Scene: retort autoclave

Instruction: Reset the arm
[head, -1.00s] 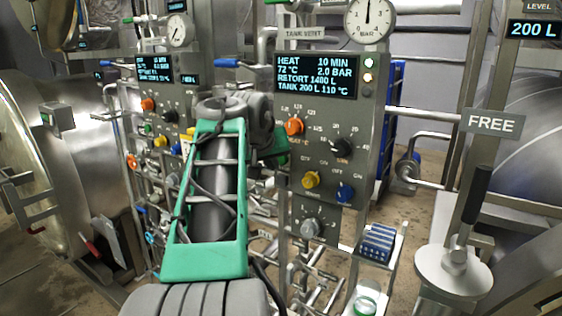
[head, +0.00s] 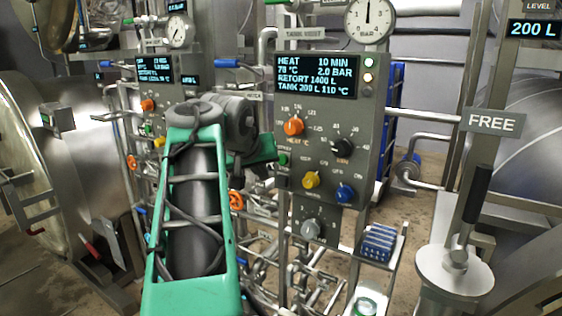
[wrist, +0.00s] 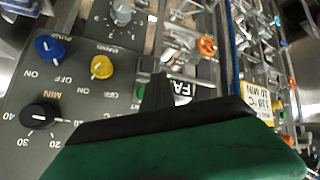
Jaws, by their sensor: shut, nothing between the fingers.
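My gripper (head: 272,148) shows in the head view as a green and dark piece behind my arm's wrist, at the left edge of the near control panel (head: 325,115). In the wrist view my gripper (wrist: 158,95) is seen from behind its green body, with its dark fingers together and nothing held. It points toward the panel's edge, close to a label partly reading "FA" (wrist: 183,92). Part of a green button (wrist: 141,91) shows beside the fingers. I cannot tell whether the fingertips touch anything.
The near panel carries an orange knob (head: 293,127), a black knob (head: 341,147), a yellow knob (head: 311,180) and a blue knob (head: 345,193). Pipes and valves crowd the space behind my arm. A retort vessel (head: 30,150) stands left; a "FREE" sign (head: 492,122) hangs right.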

